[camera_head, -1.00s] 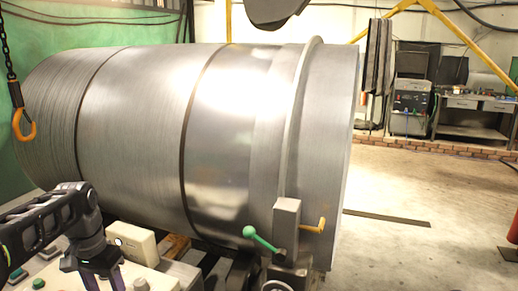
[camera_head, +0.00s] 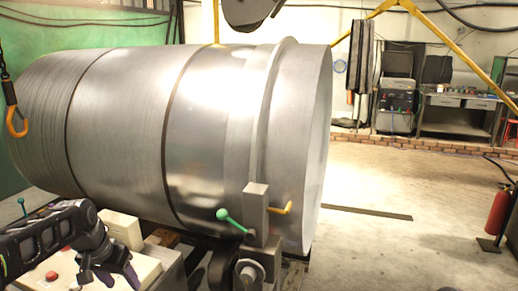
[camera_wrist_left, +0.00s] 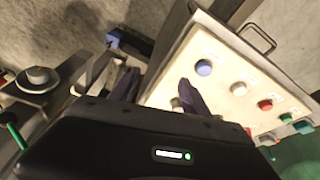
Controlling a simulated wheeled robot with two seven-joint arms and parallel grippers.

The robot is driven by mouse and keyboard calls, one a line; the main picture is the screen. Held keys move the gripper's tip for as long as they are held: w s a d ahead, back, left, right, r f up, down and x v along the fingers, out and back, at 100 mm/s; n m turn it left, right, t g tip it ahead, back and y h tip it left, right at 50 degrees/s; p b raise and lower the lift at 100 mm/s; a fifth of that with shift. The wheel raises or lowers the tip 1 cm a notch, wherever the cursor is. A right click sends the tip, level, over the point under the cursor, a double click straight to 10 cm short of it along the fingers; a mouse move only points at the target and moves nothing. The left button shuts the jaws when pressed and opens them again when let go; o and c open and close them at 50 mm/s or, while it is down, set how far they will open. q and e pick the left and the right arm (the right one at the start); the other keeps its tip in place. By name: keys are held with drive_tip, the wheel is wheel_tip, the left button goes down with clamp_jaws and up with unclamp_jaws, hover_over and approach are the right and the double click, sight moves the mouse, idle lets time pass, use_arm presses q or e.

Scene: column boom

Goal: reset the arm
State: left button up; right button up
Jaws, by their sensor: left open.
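My left arm comes in from the lower left in the head view. Its gripper (camera_head: 119,276) points down over a pale control box (camera_head: 70,262) with a red button (camera_head: 52,276). In the left wrist view the two dark purple fingers (camera_wrist_left: 158,88) stand apart with nothing between them. The control panel (camera_wrist_left: 222,80) with several coloured buttons lies beyond and right of them. I cannot tell how far the fingertips are from the panel. My right gripper is in neither view.
A large metal cylinder (camera_head: 210,120) fills the middle. A green-knobbed lever (camera_head: 222,214) and a yellow handle (camera_head: 282,209) sit at its lower front. An orange hook (camera_head: 16,122) hangs at left. A red fire extinguisher (camera_head: 497,212) stands right. The floor (camera_head: 380,185) between is mostly open.

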use_arm(q)
drive_tip(key=w+d+f+n+t+h, duration=0.1)
drive_tip(key=d+f, duration=0.4)
drive_tip(key=f, duration=0.2)
drive_tip(key=w+d+f+t+h, duration=0.1)
drive_tip(key=d+f, duration=0.4)
drive_tip(key=f, duration=0.2)
drive_tip(key=s+d+f+n, duration=0.1)
drive_tip(key=s+d+f, duration=0.1)
drive_tip(key=d+f, duration=0.25)
drive_tip(key=s+d+f, duration=0.3)
drive_tip(key=f, duration=0.3)
drive_tip(key=s+d+f+g, duration=0.1)
drive_tip(key=s+d+f, duration=0.2)
drive_tip(key=s, duration=0.5)
drive_tip(key=s+d+f+g+h, duration=0.1)
drive_tip(key=s+d+f, duration=0.3)
drive_tip(key=s, duration=0.4)
drive_tip(key=s+d+f+g, duration=0.2)
drive_tip(key=s+d+f, duration=0.2)
drive_tip(key=s, duration=0.4)
drive_tip(key=shift+s+f+g+h, duration=0.3)
drive_tip(key=shift+s+f+g, duration=0.1)
drive_tip(key=shift+f, duration=0.35)
